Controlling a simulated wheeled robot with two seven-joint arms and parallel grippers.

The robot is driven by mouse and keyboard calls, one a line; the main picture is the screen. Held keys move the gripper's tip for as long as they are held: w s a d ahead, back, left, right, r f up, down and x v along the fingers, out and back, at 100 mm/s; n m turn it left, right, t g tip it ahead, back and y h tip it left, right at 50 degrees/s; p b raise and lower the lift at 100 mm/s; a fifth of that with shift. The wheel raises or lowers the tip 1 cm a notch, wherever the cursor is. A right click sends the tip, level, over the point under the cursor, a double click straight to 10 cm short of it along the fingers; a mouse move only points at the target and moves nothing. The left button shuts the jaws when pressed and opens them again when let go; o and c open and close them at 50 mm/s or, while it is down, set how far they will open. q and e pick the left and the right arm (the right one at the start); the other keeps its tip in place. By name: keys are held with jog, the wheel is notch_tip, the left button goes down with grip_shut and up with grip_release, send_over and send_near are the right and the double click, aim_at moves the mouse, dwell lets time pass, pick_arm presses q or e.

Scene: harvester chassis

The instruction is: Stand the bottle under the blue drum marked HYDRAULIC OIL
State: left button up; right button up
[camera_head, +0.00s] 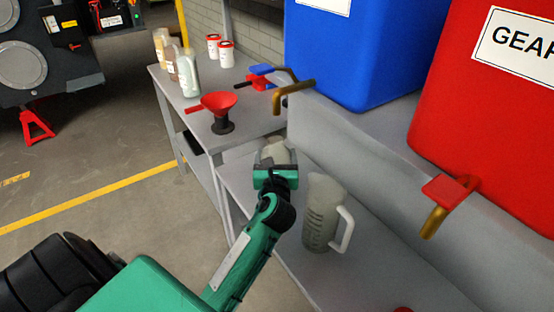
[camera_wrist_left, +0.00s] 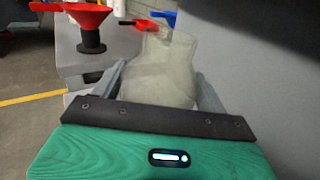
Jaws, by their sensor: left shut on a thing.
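The blue drum (camera_head: 350,50) is at the top of the head view, and its label is cut off. Its brass spout (camera_head: 292,92) with a blue handle (camera_head: 262,69) juts left and bends down. My left gripper (camera_head: 274,166) is shut on a pale, translucent bottle (camera_head: 277,149), partly hidden behind the gripper. The bottle shows between the fingers in the left wrist view (camera_wrist_left: 165,62). In the head view it is below the spout, over the lower grey shelf (camera_head: 245,195). I cannot tell if its base touches the shelf. My right gripper is not in view.
A clear jug with a white handle (camera_head: 322,215) stands right of my left gripper. A red drum (camera_head: 490,110) with a red-handled tap (camera_head: 450,192) is further right. A red funnel (camera_head: 219,106), several bottles (camera_head: 188,72) and white cans (camera_head: 226,54) stand on the bench.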

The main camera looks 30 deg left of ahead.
pick_arm(q)
jog(key=shift+w+f, duration=0.15)
jog(key=shift+f, duration=0.2)
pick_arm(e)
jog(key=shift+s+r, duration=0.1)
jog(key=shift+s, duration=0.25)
pick_arm(q)
jog(key=o, duration=1.4)
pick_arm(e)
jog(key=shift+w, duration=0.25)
pick_arm(q)
jog(key=shift+d, duration=0.1)
jog(key=shift+v, duration=3.75)
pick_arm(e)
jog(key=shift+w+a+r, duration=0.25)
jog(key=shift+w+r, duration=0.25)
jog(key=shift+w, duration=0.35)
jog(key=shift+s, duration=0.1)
